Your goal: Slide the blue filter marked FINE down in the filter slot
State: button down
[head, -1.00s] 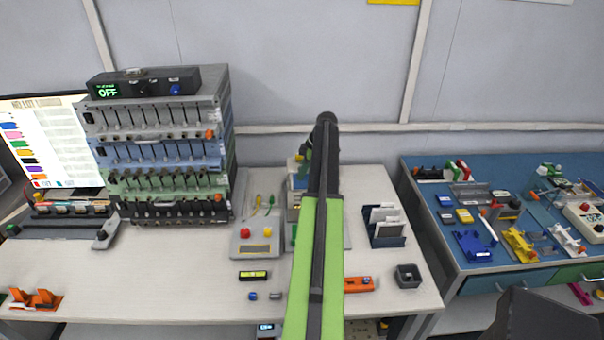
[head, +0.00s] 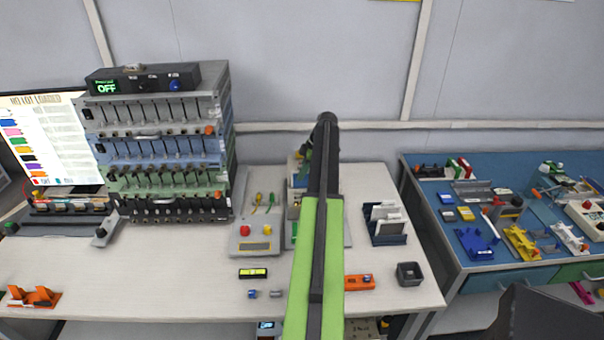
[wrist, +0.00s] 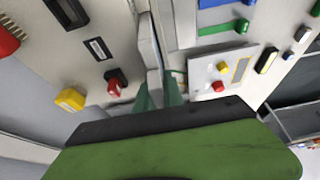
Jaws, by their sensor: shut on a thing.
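In the wrist view my gripper's green fingers (wrist: 159,95) are shut on the end of a narrow grey piece (wrist: 149,42), seen nearly edge-on. No blue face or FINE mark shows on it, so I cannot tell whether it is the filter. A pale machine panel (wrist: 95,22) with red and yellow knobs lies close on its left. In the head view my arm hides most of the gripper and the layered machine (head: 296,195) behind it. The filter slot cannot be made out.
A control box (head: 256,236) with a red button stands left of my arm. A rack of white plates (head: 388,238), an orange tool (head: 358,282) and a dark cup (head: 408,274) lie to the right. A tall stacked rack (head: 160,150) stands at the left.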

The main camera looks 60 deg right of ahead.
jog(key=shift+f, duration=0.2)
jog(key=c, duration=1.4)
grip_release()
jog(key=shift+o, duration=0.2)
jog(key=shift+r, duration=0.15)
jog(key=p+v, duration=1.6)
jog(key=v, duration=0.1)
jog(key=shift+r, duration=0.1)
